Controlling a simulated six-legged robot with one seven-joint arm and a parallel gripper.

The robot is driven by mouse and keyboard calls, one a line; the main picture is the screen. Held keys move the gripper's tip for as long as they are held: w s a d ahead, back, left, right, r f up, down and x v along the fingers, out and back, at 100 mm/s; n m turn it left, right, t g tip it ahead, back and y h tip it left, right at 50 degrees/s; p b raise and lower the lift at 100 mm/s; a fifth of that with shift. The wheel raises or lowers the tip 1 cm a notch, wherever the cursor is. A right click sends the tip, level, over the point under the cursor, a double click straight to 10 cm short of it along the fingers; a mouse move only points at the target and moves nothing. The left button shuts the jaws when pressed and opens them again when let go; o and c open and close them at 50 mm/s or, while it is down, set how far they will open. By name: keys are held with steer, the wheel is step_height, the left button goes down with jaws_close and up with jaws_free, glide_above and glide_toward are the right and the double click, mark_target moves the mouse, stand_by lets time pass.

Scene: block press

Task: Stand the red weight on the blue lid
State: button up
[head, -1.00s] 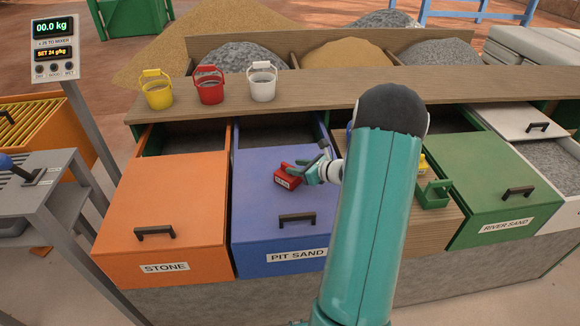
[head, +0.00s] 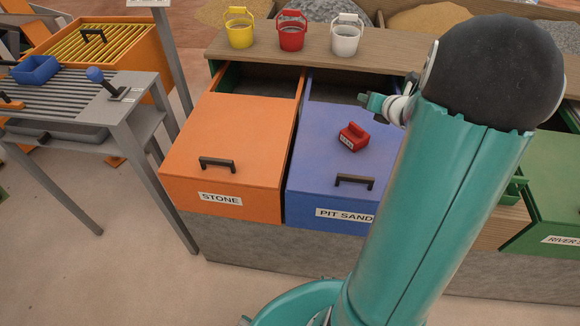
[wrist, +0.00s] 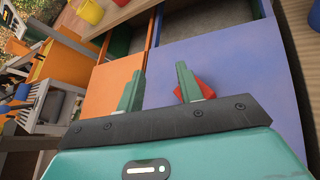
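The red weight (head: 353,137) stands upright on the blue lid (head: 325,160) marked PIT SAND, with its handle on top. In the wrist view the red weight (wrist: 206,88) shows partly behind my right finger, over the blue lid (wrist: 235,55). My gripper (wrist: 160,88) is open, its two green fingers apart with nothing between them. In the head view my gripper (head: 372,103) is seen from the side, behind and to the right of the weight and apart from it.
The orange lid (head: 225,150) marked STONE lies left of the blue one. Yellow (head: 240,33), red (head: 291,36) and white (head: 346,38) buckets stand on the wooden shelf behind. A grey lever table (head: 90,100) with a blue tray (head: 37,70) is at far left.

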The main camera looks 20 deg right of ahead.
steer(key=s+a+r+m+g+h, duration=0.35)
steer(key=a+r+m, duration=0.75)
steer(key=a+m, duration=0.5)
steer(key=s+a+m+g+y, duration=0.3)
steer(key=s+a+m+y, duration=0.2)
steer(key=s+a+m, duration=0.8)
steer(key=s+a+f, duration=0.1)
steer(key=s+a, duration=0.2)
steer(key=a, duration=0.3)
steer(key=shift+s+a+m+y, duration=0.3)
steer(key=shift+s+a+y, duration=0.05)
steer(key=shift+s, duration=0.05)
